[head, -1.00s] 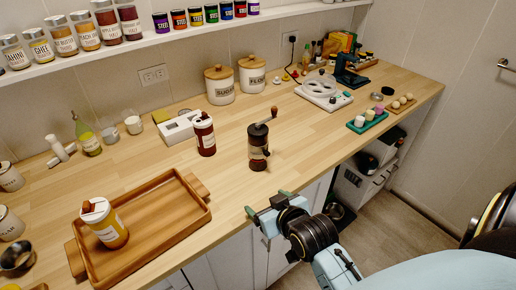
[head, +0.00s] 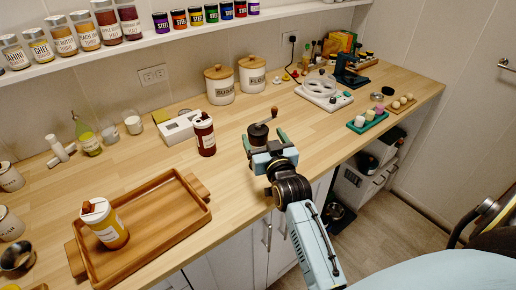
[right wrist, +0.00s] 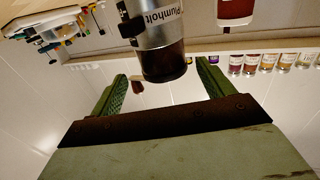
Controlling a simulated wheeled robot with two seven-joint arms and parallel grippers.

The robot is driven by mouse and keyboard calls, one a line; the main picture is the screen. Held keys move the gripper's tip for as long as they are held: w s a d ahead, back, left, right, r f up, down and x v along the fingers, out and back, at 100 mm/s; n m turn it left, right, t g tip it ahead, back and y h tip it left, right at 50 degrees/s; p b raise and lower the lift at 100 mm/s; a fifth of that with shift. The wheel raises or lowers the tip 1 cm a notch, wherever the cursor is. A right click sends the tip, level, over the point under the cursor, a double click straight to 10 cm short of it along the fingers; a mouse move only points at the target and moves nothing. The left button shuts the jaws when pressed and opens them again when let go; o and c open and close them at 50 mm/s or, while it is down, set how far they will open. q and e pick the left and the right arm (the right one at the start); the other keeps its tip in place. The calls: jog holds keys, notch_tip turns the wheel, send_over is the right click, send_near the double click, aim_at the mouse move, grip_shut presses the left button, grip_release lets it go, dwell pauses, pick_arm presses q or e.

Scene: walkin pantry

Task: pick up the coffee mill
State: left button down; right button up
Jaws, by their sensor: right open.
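The coffee mill (head: 258,132) stands on the wooden counter, with its dark hopper and crank showing above my right gripper; its lower body is hidden behind the gripper in the head view. My right gripper (head: 265,141) is open at the counter's front edge, with one green finger toward each side of the mill. In the right wrist view the mill (right wrist: 158,42), with a metal body, dark end and "Plumholt" label, lies ahead between the two open fingers. I cannot tell whether they touch it. My left gripper is out of view.
A red-brown jar (head: 204,135) stands left of the mill. A wooden tray (head: 160,215) holds an orange jar (head: 104,223). Sugar (head: 219,86) and flour canisters (head: 252,80) stand behind. A white appliance (head: 323,91) is farther right.

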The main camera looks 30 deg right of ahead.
aim_at(256, 128)
jog(key=shift+a+f+x, duration=0.15)
jog(key=shift+x, duration=1.3)
jog(key=shift+a+f+x, duration=0.1)
jog(key=shift+f+x, duration=0.05)
jog(key=shift+x, duration=1.35)
jog(key=c, duration=1.7)
